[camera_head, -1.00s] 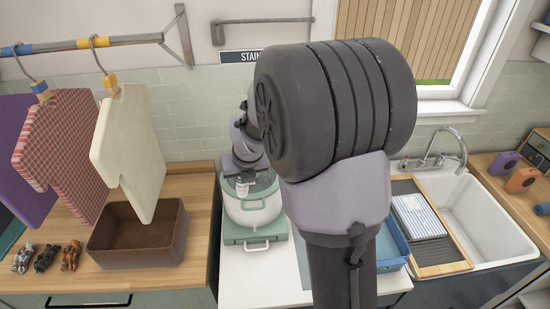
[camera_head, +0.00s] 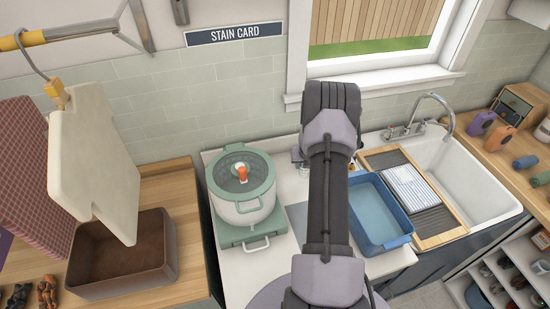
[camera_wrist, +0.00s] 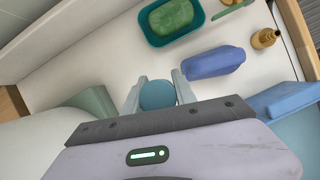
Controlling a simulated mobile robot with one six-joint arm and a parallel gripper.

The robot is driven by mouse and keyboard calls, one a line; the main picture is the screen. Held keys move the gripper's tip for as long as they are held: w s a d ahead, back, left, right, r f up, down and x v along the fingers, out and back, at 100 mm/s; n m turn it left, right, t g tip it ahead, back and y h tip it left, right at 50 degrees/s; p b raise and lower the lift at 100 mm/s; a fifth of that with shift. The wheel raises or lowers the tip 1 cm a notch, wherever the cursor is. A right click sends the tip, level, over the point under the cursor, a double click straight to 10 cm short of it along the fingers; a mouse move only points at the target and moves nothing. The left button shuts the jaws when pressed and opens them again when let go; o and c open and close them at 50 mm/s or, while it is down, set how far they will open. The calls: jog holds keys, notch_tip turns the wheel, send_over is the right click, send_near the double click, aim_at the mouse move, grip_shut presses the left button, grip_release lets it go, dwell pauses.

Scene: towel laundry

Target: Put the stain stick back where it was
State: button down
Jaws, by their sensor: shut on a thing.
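In the wrist view my gripper (camera_wrist: 156,92) is shut on a round blue thing seen end-on, which looks like the stain stick (camera_wrist: 157,95). It is held over the white counter (camera_wrist: 105,62); I cannot tell whether its lower end touches. In the head view my arm hides most of the gripper and the stick, to the right of the pot. A teal dish with a green bar of soap (camera_wrist: 172,17) and a blue-violet block (camera_wrist: 213,62) lie beyond the gripper.
A white-and-green pot (camera_head: 240,190) stands left of my arm. A blue basin (camera_head: 398,242) is right of it, beside the sink (camera_head: 478,190). A small brass-coloured bottle (camera_wrist: 265,38) stands at the back. A brown box (camera_head: 128,268) is far left.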

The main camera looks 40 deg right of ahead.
jog(key=w, duration=0.4)
jog(key=w+d+f, duration=0.1)
jog(key=w, duration=0.8)
jog(key=shift+w+d+f, duration=0.15)
jog(key=shift+w+f, duration=0.2)
jog(key=shift+f, duration=1.45)
jog(key=shift+f+b, duration=0.15)
jog(key=shift+b, duration=0.3)
jog(key=c, duration=1)
grip_release()
